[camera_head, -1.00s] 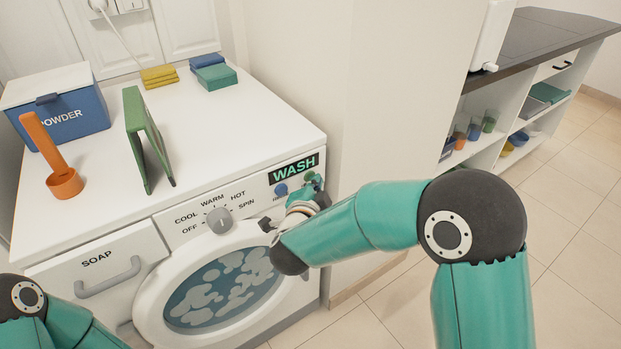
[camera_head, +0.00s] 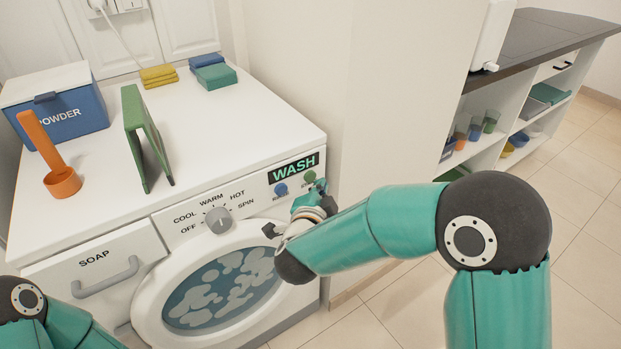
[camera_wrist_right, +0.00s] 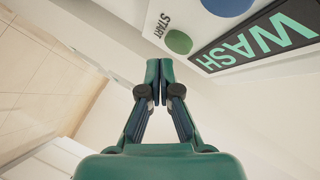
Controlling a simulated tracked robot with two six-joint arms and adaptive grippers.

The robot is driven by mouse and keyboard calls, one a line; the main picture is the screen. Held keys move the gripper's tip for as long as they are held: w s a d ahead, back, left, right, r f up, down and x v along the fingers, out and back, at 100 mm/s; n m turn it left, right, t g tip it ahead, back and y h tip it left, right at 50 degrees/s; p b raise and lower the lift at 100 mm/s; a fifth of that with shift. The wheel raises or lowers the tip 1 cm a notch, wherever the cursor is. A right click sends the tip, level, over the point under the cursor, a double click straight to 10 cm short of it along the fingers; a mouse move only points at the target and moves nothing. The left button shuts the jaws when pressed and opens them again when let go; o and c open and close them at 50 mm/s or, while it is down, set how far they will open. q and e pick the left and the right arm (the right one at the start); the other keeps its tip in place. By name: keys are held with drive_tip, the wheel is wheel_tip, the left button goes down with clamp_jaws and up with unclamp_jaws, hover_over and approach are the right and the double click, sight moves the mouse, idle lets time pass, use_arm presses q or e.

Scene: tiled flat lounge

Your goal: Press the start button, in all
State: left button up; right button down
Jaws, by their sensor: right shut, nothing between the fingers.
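The green START button (camera_head: 309,177) is on the washing machine's front panel, under the WASH label (camera_head: 294,169), with a blue button (camera_head: 280,189) to its left. In the right wrist view the green button (camera_wrist_right: 179,41) lies just beyond and right of my fingertips, with the word START beside it. My right gripper (camera_head: 320,186) is shut and empty, just right of and below the button in the head view. Its closed fingertips (camera_wrist_right: 166,68) appear apart from the button. Only part of my left arm shows at lower left; its gripper is out of view.
The washing machine (camera_head: 225,128) has a dial (camera_head: 217,220), a SOAP drawer (camera_head: 100,268) and a round door with suds behind it. On top are a powder box (camera_head: 75,118), an orange scoop (camera_head: 62,182), a green folded board (camera_head: 140,130) and cloths. A wall stands close right.

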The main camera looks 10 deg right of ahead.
drive_tip(key=shift+s+d+b, duration=0.2)
drive_tip(key=shift+s+d, duration=0.05)
drive_tip(key=shift+s, duration=0.5)
drive_tip(key=shift+s+d+b, duration=0.25)
drive_tip(key=shift+s+d, duration=0.05)
drive_tip(key=shift+s, duration=0.45)
drive_tip(key=shift+s+d+b, duration=0.2)
drive_tip(key=shift+s+d, duration=0.05)
drive_tip(key=shift+s, duration=0.5)
